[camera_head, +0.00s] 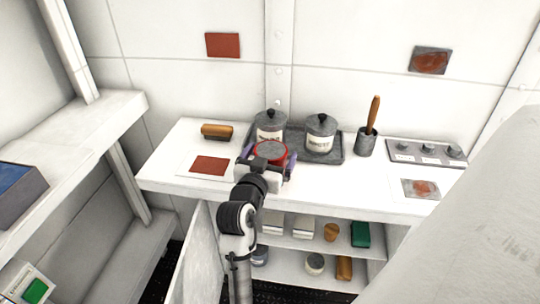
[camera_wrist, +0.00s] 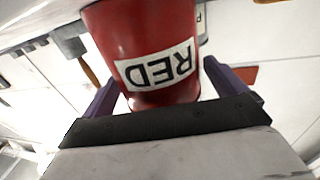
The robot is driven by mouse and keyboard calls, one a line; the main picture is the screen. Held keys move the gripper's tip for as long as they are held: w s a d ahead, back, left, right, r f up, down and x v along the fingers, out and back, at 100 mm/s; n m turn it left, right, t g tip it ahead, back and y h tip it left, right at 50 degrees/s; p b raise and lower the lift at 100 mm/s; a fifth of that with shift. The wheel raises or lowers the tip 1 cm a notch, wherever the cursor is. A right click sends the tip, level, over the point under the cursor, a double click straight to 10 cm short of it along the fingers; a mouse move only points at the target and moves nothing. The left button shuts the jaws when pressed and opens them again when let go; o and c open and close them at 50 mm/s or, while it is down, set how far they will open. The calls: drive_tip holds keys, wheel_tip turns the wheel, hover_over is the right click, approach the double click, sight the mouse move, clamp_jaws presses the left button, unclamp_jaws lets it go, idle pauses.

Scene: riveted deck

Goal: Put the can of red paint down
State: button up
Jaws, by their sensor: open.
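The can of red paint (camera_head: 270,151) has a grey lid and a red rim, and stands at the front left of the dark tray (camera_head: 331,159). In the wrist view the red can (camera_wrist: 150,35) fills the middle, with a white RED label appearing upside down. My gripper (camera_head: 267,161) is open, with its purple fingers on either side of the can. A gap shows beside the can at the fingers in the wrist view. The can's base is hidden in the head view, so I cannot tell exactly what it rests on.
Two grey lidded pots (camera_head: 270,126) (camera_head: 321,134) with pale labels stand behind on the tray. A red-brown square (camera_head: 210,165) and a wooden-handled brush (camera_head: 217,131) lie left. A cup with a brush (camera_head: 367,141) and a knob panel (camera_head: 426,152) are right. Shelves below hold several items.

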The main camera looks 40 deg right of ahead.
drive_tip(key=b+v, duration=0.1)
drive_tip(key=v, duration=1.1)
